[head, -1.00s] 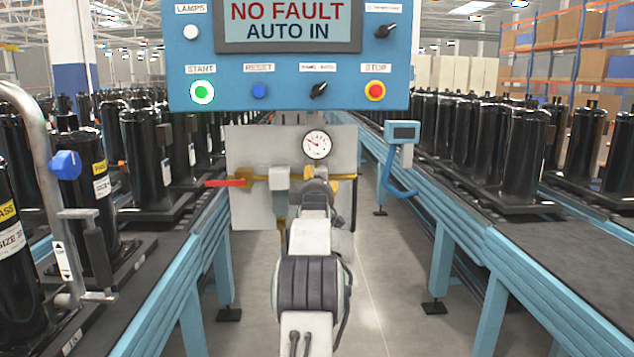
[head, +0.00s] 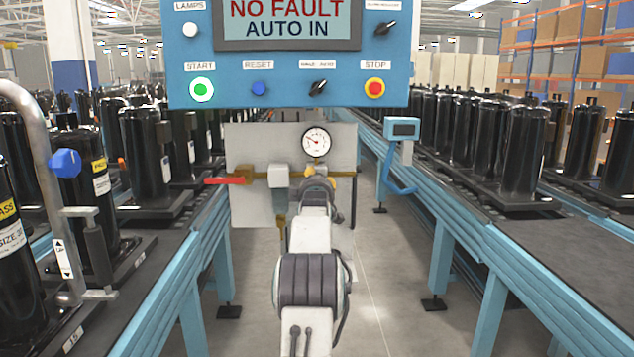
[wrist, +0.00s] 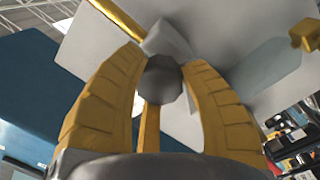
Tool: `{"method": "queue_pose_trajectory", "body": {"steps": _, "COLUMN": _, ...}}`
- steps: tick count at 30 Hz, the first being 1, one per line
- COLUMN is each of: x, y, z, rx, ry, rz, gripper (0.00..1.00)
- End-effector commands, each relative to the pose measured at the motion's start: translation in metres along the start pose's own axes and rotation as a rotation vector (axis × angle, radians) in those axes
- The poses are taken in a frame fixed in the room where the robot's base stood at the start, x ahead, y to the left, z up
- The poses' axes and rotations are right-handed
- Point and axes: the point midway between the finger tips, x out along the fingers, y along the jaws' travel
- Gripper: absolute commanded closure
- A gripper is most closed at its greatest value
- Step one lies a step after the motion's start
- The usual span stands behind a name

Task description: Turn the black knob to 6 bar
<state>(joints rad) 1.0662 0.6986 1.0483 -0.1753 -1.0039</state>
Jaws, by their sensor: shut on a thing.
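The black knob (wrist: 164,82) shows in the wrist view as a dark faceted piece between the two yellow fingers of my gripper (wrist: 164,62). The fingers are closed around it, one on each side. In the head view my gripper (head: 319,182) is at the regulator on the grey panel, and it hides the knob. The round white pressure gauge (head: 316,142) sits just above my gripper. Its red needle points to the upper left; the numbers are too small to read.
A red lever (head: 225,181) sits on the brass pipe left of my gripper. The blue control box (head: 290,85) hangs above the grey panel (head: 250,145). Conveyors with black compressors run along both sides.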

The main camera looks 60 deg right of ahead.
Motion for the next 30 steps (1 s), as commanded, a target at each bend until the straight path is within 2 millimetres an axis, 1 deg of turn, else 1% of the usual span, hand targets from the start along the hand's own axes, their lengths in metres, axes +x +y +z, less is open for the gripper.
{"method": "queue_pose_trajectory", "body": {"steps": 1, "x": -0.0001, "y": -0.0003, "z": -0.0014, "rx": 0.000, "ry": 0.002, "rz": 0.000, "gripper": 0.78}}
{"method": "queue_pose_trajectory", "body": {"steps": 6, "x": -0.0001, "y": -0.0004, "z": -0.0019, "rx": 0.000, "ry": 0.003, "rz": 0.000, "gripper": 0.93}}
{"method": "queue_pose_trajectory", "body": {"steps": 7, "x": -0.0001, "y": -0.0003, "z": -0.0021, "rx": 0.000, "ry": 0.003, "rz": 0.000, "gripper": 0.94}}
{"method": "queue_pose_trajectory", "body": {"steps": 11, "x": -0.0001, "y": -0.0009, "z": -0.0021, "rx": 0.027, "ry": 0.004, "rz": 0.000, "gripper": 0.94}}
{"method": "queue_pose_trajectory", "body": {"steps": 22, "x": -0.0002, "y": 0.0010, "z": -0.0041, "rx": 0.338, "ry": -0.007, "rz": -0.013, "gripper": 0.94}}
{"method": "queue_pose_trajectory", "body": {"steps": 26, "x": -0.0002, "y": 0.0013, "z": -0.0046, "rx": 0.388, "ry": -0.008, "rz": -0.015, "gripper": 0.94}}
{"method": "queue_pose_trajectory", "body": {"steps": 30, "x": -0.0002, "y": 0.0016, "z": -0.0052, "rx": 0.397, "ry": -0.008, "rz": -0.015, "gripper": 0.94}}
